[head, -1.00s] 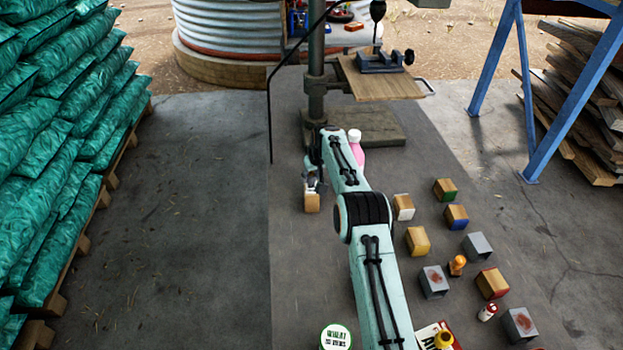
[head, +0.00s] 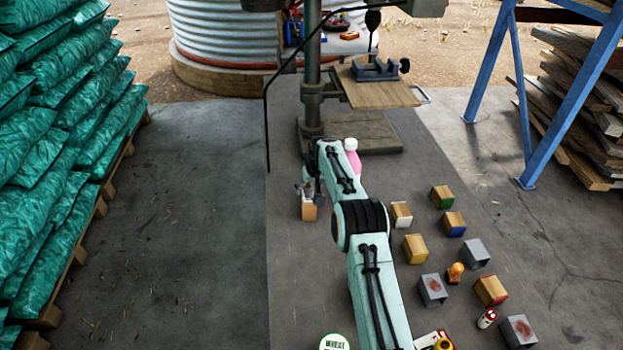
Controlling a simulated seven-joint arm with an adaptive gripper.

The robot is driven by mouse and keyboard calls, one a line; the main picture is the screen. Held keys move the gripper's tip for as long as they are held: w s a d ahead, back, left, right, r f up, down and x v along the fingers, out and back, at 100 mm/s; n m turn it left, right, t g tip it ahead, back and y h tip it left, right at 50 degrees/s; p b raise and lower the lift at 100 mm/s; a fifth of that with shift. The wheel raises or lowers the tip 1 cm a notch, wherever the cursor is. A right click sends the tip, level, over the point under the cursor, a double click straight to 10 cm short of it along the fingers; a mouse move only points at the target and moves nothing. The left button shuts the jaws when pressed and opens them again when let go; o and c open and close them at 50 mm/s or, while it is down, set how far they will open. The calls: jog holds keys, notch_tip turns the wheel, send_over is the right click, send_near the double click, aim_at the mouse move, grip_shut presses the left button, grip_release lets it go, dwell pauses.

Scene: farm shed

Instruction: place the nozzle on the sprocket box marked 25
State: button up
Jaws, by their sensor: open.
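My gripper (head: 308,187) is open, low and just above a small tan box (head: 309,208), on the left of my arm. My arm and wrist partly hide the space between its fingers. An orange nozzle-like piece (head: 455,272) stands among the boxes on the right, and a yellow one (head: 443,344) is at the bottom edge. Boxes with coloured sides stand on the right: white (head: 401,215), yellow (head: 415,248), green (head: 442,196), blue (head: 453,224) and red (head: 490,291). No marking 25 is readable, so I cannot tell which is the sprocket box.
Grey boxes (head: 476,252) stand among the coloured ones. A pink bottle (head: 353,160) is behind my arm. A drill press with a wooden table (head: 380,95) stands at the back. Stacked green sacks (head: 60,160) line the left. The floor left of my gripper is clear.

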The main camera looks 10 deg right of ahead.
jog(key=s+r+g, duration=0.1)
jog(key=s+r, duration=1.1)
jog(key=r, duration=0.4)
jog(key=s+m+g, duration=0.1)
jog(key=s+g, duration=0.2)
jog(key=s, duration=3.4)
jog(key=shift+d+m+g, duration=0.3)
jog(key=shift+d+m, duration=0.1)
jog(key=shift+d, duration=0.05)
